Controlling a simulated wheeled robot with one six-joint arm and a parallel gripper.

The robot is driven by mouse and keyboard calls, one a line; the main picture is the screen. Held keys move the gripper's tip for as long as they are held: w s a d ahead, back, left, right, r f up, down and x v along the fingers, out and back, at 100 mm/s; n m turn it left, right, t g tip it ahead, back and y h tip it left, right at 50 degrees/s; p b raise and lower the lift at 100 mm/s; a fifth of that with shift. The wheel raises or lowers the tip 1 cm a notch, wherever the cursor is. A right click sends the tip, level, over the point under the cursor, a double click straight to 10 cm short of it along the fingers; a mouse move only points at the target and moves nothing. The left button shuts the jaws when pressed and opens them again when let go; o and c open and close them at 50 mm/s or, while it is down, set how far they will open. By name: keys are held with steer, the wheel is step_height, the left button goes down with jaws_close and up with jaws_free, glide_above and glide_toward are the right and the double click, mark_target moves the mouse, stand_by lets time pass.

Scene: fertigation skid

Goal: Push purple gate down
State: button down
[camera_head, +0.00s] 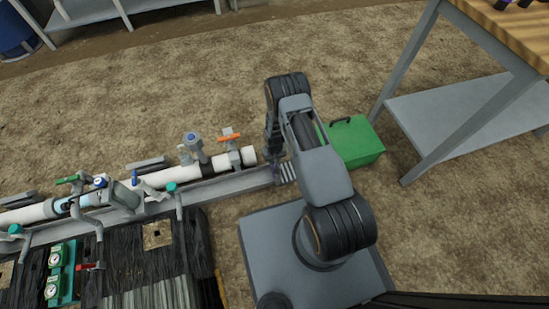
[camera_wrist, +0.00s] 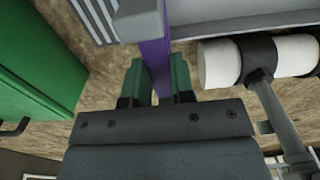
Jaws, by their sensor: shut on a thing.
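The purple gate (camera_wrist: 154,62) is a flat upright purple bar with a grey end piece (camera_wrist: 139,18) in the wrist view. My gripper (camera_wrist: 158,78) has its two green fingertips on either side of the bar and is shut on it. In the head view my gripper (camera_head: 272,148) is at the right end of the pipe run, and my arm and wrist hide most of the gate there.
A white pipe (camera_head: 235,160) with an orange-handled valve (camera_head: 229,137) ends just left of my gripper; its end shows close by in the wrist view (camera_wrist: 218,62). A green box (camera_head: 355,142) stands to the right. A wooden-topped table (camera_head: 520,35) is further right.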

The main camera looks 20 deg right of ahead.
step_height(320, 180, down, 3)
steer(key=shift+b, duration=0.65)
steer(key=shift+r, duration=0.1)
steer(key=c, duration=1)
jaws_free()
steer(key=shift+o, duration=0.2)
step_height(320, 180, up, 14)
steer(key=p, duration=0.6)
